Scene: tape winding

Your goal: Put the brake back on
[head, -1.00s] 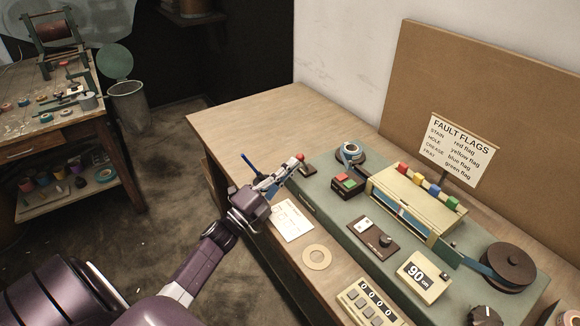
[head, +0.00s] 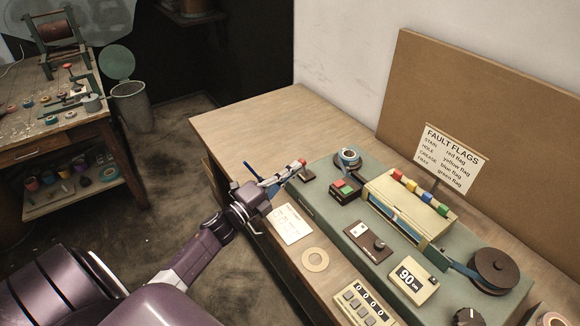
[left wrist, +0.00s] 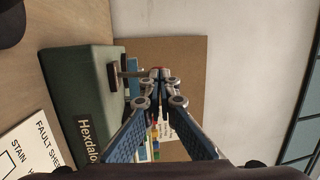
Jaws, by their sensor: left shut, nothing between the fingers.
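The brake appears to be the small lever with a red knob (head: 303,163) on a dark base (head: 308,176), at the near left end of the green machine (head: 325,205). My left gripper (head: 293,169) is shut and empty, its fingertips right at the knob. I cannot tell whether they touch it. In the left wrist view the closed fingertips (left wrist: 160,80) cover most of the knob; a bit of red shows just behind them. The lever's dark base (left wrist: 115,76) stands out from the green machine there. My right gripper is not in view.
A paper sheet (head: 291,224) and a cardboard ring (head: 315,259) lie in front. The table's left end is clear.

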